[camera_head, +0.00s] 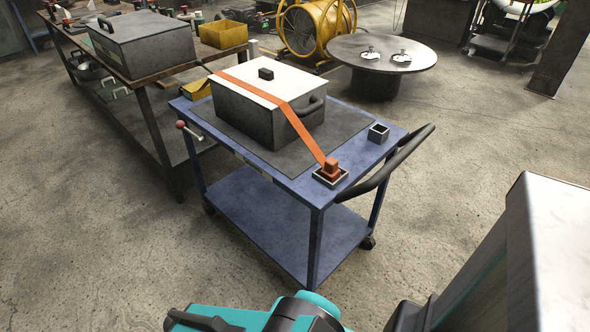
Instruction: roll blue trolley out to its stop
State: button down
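The blue trolley (262,213) stands in the middle of the view, with an upper deck, a lower shelf and small dark casters. Its black push handle (393,162) is on the right end, with nothing gripping it. A lever with a red knob (181,125) sticks out at the left side, beside the workbench. A grey lidded box (240,113) rests on the deck. An orange strap (298,124) crosses its lid to an orange block (331,167) in a square holder at the near corner. No stop is recognisable. Teal and black parts of my arm show at the bottom; my gripper is not visible.
A long workbench (147,112) stands close along the trolley's left, carrying another grey box (143,41) and a yellow bin (222,33). A round table (381,53) and yellow fan (311,25) are behind.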

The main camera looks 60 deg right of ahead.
aim_at(279, 200)
jog(key=u, duration=0.4)
jog(key=k, duration=0.15)
jog(key=z, duration=2.3)
jog(key=k, duration=0.95)
jog(key=u, duration=0.15)
jog(key=i, duration=0.75)
